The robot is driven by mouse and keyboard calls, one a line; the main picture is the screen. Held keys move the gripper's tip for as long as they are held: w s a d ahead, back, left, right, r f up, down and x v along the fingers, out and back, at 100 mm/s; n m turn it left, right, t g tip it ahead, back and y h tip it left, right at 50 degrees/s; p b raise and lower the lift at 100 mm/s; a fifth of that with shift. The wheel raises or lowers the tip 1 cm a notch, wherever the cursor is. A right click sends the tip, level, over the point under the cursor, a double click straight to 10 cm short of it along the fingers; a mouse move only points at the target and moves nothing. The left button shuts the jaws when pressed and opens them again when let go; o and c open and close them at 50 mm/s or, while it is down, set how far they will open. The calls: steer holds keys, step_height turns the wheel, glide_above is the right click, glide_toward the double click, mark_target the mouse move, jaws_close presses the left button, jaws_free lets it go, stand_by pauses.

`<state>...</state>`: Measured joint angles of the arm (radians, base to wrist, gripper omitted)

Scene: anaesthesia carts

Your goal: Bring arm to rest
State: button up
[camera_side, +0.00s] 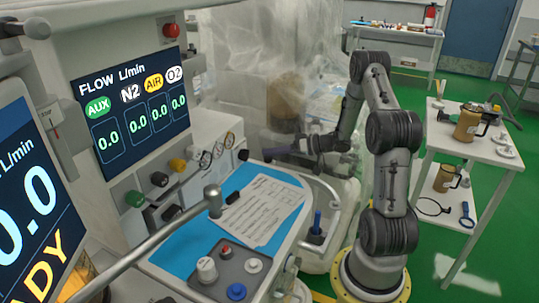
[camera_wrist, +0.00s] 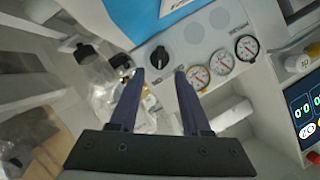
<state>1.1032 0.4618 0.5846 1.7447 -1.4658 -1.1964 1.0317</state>
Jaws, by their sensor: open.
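My arm (camera_side: 390,140) stands on a yellow-rimmed base and bends over at the top, with its forearm angled down to the left. My gripper (camera_side: 278,154) is in front of the plastic-draped area, beyond the far edge of the blue work surface (camera_side: 180,256). In the wrist view my gripper (camera_wrist: 159,76) has its two dark fingers apart, with nothing held between them. Past the fingertips are a black knob (camera_wrist: 160,57) and several round gauges (camera_wrist: 222,63) on a pale panel. The fingers appear clear of the panel.
The machine's flow screen (camera_side: 131,105) and knobs (camera_side: 159,179) are at left. A printed sheet (camera_side: 260,208) and a grey tray with knobs (camera_side: 230,268) lie on the blue surface. A white side table (camera_side: 460,145) with jugs stands right of my arm. Green floor shows beyond.

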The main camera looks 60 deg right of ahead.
steer(key=w+a+r+n+g+h, duration=0.2)
steer(key=w+r+h, duration=0.3)
steer(key=r, duration=0.6)
steer(key=s+a+r+g+h, duration=0.2)
steer(key=s+a+r+h, duration=0.1)
steer(key=a+r, duration=0.4)
steer(key=s+a+f+n+g+y, duration=0.1)
steer(key=s+a+g+y, duration=0.3)
steer(key=s+a, duration=1.6)
steer(key=s+n, duration=0.1)
steer(key=s, duration=0.2)
steer(key=shift+s+a+n+y, duration=0.2)
steer(key=shift+n+y, duration=0.1)
steer(key=shift+n, duration=0.1)
